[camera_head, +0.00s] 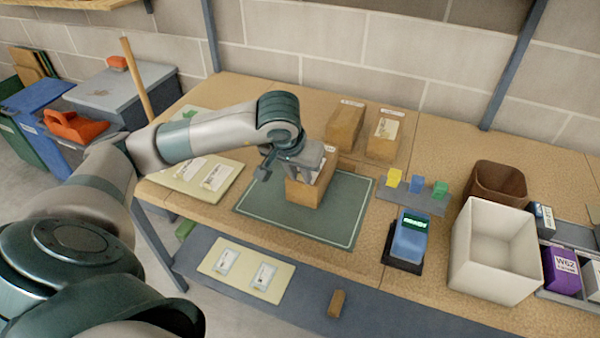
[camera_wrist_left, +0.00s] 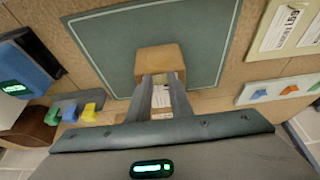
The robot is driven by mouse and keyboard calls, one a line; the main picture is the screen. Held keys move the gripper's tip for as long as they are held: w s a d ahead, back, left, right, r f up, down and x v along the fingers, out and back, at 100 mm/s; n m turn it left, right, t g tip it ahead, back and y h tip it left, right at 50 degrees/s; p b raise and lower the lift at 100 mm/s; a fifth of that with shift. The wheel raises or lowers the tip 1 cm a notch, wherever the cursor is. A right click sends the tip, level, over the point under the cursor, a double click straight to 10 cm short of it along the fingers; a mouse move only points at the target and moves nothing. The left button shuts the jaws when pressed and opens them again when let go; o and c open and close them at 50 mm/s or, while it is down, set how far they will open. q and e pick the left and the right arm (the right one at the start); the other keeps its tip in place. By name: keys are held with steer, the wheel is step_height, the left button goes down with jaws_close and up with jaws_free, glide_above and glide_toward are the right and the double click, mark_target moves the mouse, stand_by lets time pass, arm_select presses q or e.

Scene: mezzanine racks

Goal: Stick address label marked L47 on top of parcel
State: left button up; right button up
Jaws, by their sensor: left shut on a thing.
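A brown box-shaped parcel (camera_head: 304,192) rests on the green mat (camera_head: 262,222); it also shows in the left wrist view (camera_wrist_left: 160,58). My left gripper (camera_head: 306,165) is right over the parcel, pointing down. Its fingers (camera_wrist_left: 162,82) are close together, and a pale printed piece (camera_wrist_left: 162,97), seemingly the address label, shows between them. Its writing is unreadable, and whether it touches the parcel's top is hidden. A cream sheet with labels (camera_head: 232,169) lies left of the mat. My right gripper is not in view.
Two labelled boxes (camera_head: 346,128) (camera_head: 381,147) stand behind the mat. To the right are a blue device (camera_head: 409,240), coloured blocks on a grey strip (camera_head: 412,201), a white bin (camera_head: 495,250) and a brown bin (camera_head: 498,183). A lower shelf holds another sheet (camera_head: 245,255).

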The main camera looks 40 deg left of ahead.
arm_select(q)
steer(key=shift+f, duration=0.15)
stand_by(0.3)
steer(key=shift+s+f+b, duration=0.1)
steer(key=shift+b, duration=0.4)
stand_by(0.4)
steer(key=shift+b, duration=0.3)
stand_by(0.8)
stand_by(0.4)
steer(key=o, duration=0.8)
steer(key=shift+o, duration=0.2)
steer(key=o, duration=0.3)
